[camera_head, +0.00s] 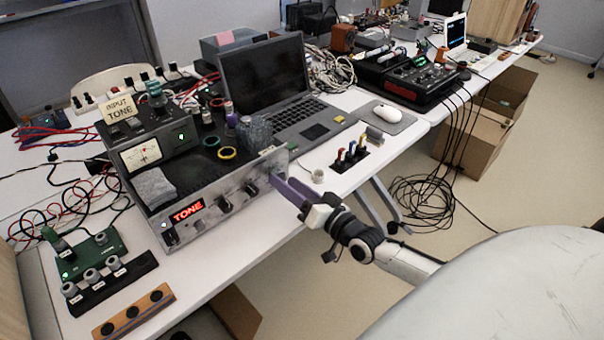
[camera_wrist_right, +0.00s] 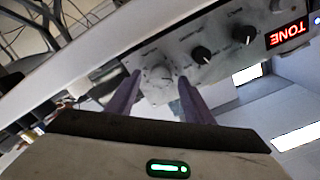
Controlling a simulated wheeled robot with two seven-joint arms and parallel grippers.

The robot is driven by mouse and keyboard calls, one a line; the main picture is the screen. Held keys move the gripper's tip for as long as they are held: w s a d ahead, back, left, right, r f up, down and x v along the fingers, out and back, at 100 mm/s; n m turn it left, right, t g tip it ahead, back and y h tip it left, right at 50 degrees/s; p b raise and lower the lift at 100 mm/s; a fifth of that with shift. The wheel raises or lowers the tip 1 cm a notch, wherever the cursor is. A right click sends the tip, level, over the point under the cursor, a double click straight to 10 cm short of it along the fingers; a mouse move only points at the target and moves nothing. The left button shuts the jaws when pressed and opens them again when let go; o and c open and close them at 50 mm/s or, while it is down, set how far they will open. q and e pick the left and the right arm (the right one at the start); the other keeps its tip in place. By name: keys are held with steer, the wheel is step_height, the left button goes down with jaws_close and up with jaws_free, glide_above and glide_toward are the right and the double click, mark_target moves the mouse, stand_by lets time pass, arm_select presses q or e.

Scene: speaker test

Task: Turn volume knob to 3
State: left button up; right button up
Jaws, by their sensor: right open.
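A grey amplifier (camera_head: 205,215) with a red lit TONE display (camera_head: 188,211) stands on the white table. Its front panel has two black knobs, one nearer the display (camera_head: 225,205) and one farther right (camera_head: 251,189). In the right wrist view, the panel appears upside down, with a silver knob (camera_wrist_right: 160,76) beyond the black knobs. My right gripper (camera_head: 279,182) is open at the panel's right end. Its purple fingers (camera_wrist_right: 160,85) lie on either side of the silver knob in that view; I cannot tell whether they touch it. Knob labels are too small to read. My left gripper is not in view.
An open laptop (camera_head: 265,85) stands behind the amplifier. Several coloured plugs (camera_head: 350,152) and a white mouse (camera_head: 386,115) are to the right. A green board (camera_head: 82,258) with wires lies left. The floor right of the table has coiled black cables (camera_head: 425,200).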

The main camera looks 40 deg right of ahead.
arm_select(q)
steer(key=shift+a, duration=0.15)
arm_select(e)
steer(key=s, duration=0.9)
steer(key=shift+d, duration=0.35)
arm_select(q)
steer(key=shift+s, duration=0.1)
